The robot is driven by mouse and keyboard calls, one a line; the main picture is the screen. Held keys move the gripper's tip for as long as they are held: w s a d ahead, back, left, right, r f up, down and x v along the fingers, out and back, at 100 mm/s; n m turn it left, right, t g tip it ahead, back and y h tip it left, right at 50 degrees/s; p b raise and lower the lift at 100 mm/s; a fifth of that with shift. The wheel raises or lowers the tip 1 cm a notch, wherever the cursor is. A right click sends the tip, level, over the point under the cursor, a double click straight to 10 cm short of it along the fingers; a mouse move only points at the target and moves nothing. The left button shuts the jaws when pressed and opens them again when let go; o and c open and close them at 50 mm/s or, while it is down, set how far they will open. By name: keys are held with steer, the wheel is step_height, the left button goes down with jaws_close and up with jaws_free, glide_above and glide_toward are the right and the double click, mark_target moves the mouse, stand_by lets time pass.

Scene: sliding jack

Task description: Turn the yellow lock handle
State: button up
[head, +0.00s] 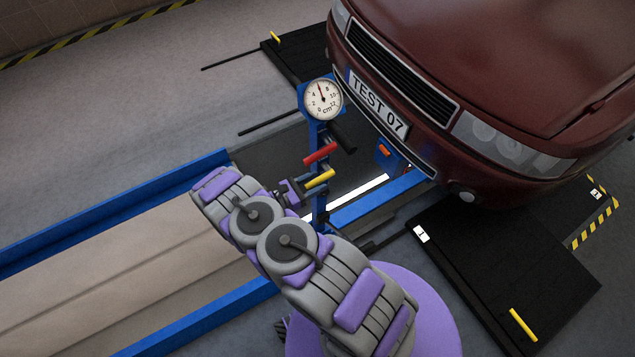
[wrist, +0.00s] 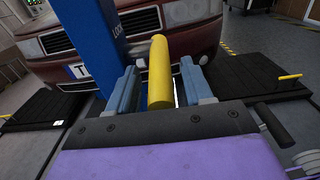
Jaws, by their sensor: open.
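The yellow lock handle (head: 320,179) sticks out from the blue jack post (head: 318,150), just below a red handle (head: 320,153). In the wrist view the yellow handle (wrist: 159,72) stands out large and nearly upright in the middle, with the blue post (wrist: 88,40) behind it to the left. My gripper (head: 309,188) is at the yellow handle in the head view. In the wrist view my gripper (wrist: 160,84) is open, with one blue-grey finger on each side of the handle. I cannot tell whether either finger touches it.
A round dial gauge (head: 323,99) tops the post. A dark red car (head: 480,80) with plate TEST 07 stands close behind it. Blue rails (head: 110,207) edge the pit. Black ramp plates (head: 510,265) lie on the floor at right. Open floor lies at upper left.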

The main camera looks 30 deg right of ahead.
steer(key=shift+d, duration=0.75)
steer(key=shift+c, duration=0.2)
jaws_close()
